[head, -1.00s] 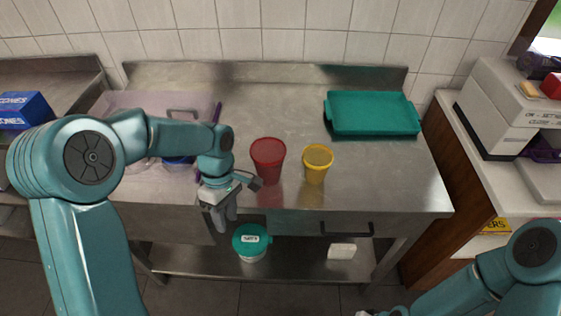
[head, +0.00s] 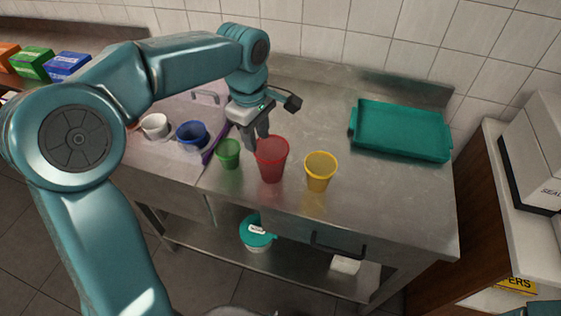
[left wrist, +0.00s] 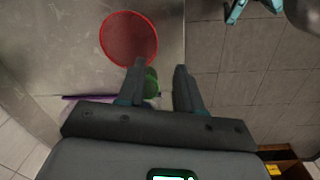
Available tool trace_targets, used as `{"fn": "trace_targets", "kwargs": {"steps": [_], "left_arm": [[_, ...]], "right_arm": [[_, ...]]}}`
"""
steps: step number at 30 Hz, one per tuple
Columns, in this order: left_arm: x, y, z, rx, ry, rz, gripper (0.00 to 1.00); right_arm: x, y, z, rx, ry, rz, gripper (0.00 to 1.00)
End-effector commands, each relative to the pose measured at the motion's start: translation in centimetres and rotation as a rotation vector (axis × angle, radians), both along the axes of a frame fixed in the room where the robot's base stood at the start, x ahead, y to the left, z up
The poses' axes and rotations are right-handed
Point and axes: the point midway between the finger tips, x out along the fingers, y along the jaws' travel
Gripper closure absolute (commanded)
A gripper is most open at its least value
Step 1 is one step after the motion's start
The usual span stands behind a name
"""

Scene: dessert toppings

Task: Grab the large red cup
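The large red cup (head: 272,162) stands upright near the front edge of the steel counter (head: 300,95). A smaller green cup (head: 229,155) stands left of it and a yellow cup (head: 320,172) right of it. My left gripper (head: 257,136) is over the counter by the red cup's upper left rim, pointing down. In the left wrist view its two fingers (left wrist: 160,84) are apart with nothing held. There the red cup (left wrist: 128,38) is seen from above, beyond the left finger, not between the fingers. The green cup (left wrist: 151,84) is partly hidden by that finger. My right gripper is not in view.
A teal tray (head: 400,132) lies at the back right. Blue (head: 192,134) and white (head: 155,126) cups stand on the left, near a purple object (head: 215,145). A lidded tub (head: 257,232) is on the lower shelf. The counter between cups and tray is clear.

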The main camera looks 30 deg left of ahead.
Motion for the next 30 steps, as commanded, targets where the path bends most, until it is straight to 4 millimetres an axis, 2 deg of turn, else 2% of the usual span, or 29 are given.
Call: {"fn": "trace_targets", "kwargs": {"steps": [4,8,19,22,30], "left_arm": [[-0.3,0.6,2.1,0.003,-0.052,0.008,0.65],[-0.5,0.9,2.2,0.004,-0.066,0.007,0.65],[0.5,0.9,-5.9,0.002,-0.062,0.006,0.65],[0.9,0.9,-7.3,0.004,-0.063,0.006,0.65],[1.3,0.8,-9.7,0.002,-0.062,0.006,0.65]], "right_arm": [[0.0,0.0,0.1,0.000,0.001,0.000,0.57],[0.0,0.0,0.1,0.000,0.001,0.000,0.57],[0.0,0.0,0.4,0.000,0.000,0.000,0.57],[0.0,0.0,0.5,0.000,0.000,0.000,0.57],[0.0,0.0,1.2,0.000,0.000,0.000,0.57]]}}
